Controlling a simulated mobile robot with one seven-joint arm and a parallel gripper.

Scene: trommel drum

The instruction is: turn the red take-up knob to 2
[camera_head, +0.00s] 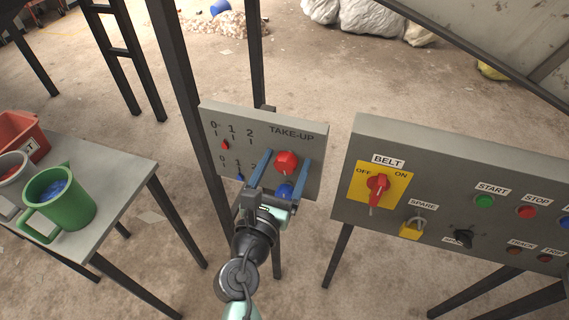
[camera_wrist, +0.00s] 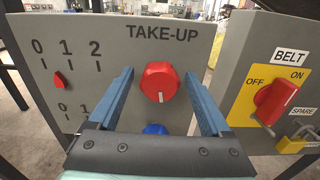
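The red take-up knob (camera_head: 286,162) is on the grey TAKE-UP panel (camera_head: 305,138). In the wrist view the red knob (camera_wrist: 159,80) has a white line pointing down. The upper scale runs 0, 1, 2, and its small red pointer (camera_wrist: 59,79) stands between 0 and 1; it also shows in the head view (camera_head: 225,145). My gripper (camera_head: 288,158) is open, its blue fingers on either side of the red knob. The wrist view shows gaps between the knob and both fingers (camera_wrist: 160,73). A blue knob (camera_wrist: 156,129) sits below, partly hidden by my gripper.
The BELT panel (camera_head: 345,190) stands close at right, with a red switch (camera_head: 377,187), a padlock (camera_head: 411,229) and several buttons. A table (camera_head: 125,165) at left holds a green mug (camera_head: 75,205) and a red bin (camera_head: 20,130). A dark post stands behind the take-up panel.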

